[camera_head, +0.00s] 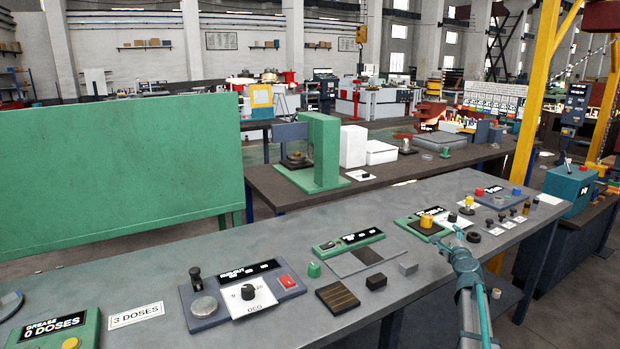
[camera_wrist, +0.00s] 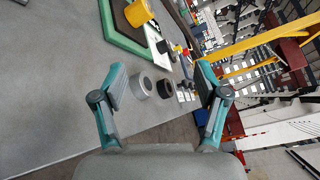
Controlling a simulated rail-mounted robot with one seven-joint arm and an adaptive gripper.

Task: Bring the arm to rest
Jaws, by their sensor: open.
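My gripper (camera_head: 460,240) is over the right part of the grey bench, with my arm reaching in from the lower right. In the wrist view my gripper (camera_wrist: 161,76) is open, its two teal fingers wide apart and nothing held between them. A light grey ring (camera_wrist: 141,87) and a dark ring (camera_wrist: 167,88) show beyond the fingers, lying on the bench. The dark ring also shows in the head view (camera_head: 473,237), just right of my gripper. I cannot tell exactly how high the fingers are above the bench.
A green-based device with a yellow knob (camera_head: 427,220) stands close left of my gripper. A grey panel with red and blue buttons (camera_head: 497,196) lies behind it. A dial panel (camera_head: 243,291), black block (camera_head: 376,281) and grey block (camera_head: 408,268) sit further left. A teal box (camera_head: 570,190) stands right.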

